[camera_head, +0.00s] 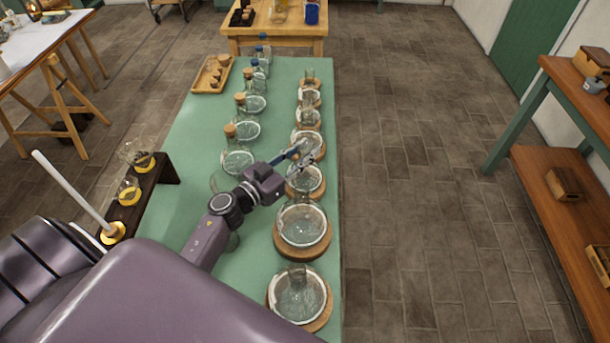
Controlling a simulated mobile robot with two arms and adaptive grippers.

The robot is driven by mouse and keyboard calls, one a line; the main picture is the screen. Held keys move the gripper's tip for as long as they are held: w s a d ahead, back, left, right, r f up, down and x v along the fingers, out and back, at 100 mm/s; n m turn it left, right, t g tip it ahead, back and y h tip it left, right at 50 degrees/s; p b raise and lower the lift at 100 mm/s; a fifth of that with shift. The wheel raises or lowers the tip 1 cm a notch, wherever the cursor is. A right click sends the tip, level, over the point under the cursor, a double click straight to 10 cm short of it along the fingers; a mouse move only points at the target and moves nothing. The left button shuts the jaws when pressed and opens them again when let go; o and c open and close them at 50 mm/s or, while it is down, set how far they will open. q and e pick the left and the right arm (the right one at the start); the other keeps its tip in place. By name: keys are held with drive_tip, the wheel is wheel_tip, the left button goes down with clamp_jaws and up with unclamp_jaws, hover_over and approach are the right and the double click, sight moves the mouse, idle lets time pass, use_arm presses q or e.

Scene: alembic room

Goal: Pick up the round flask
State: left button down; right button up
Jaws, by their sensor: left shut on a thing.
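Several clear round flasks stand on round cork rings in a row along the right side of the green table. My left gripper (302,153) reaches in from the lower left and is shut at the neck of one round flask (309,180) in the middle of that row. The gripper partly hides the neck. The flask's body sits on or just over its ring; I cannot tell if it is lifted. A larger round flask (302,228) is just in front of it, and another round flask (307,143) stands just behind. My right gripper is not in view.
Corked flasks (238,160) and bottles stand in a row on the left of the green table (186,148). A wooden tray (198,86) lies at its far left. A dark rack (133,212) with glassware is at left. A shelf (568,185) stands right, across clear floor.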

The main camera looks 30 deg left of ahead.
use_arm(q)
drive_tip(key=shift+r, duration=0.15)
drive_tip(key=shift+r, duration=0.15)
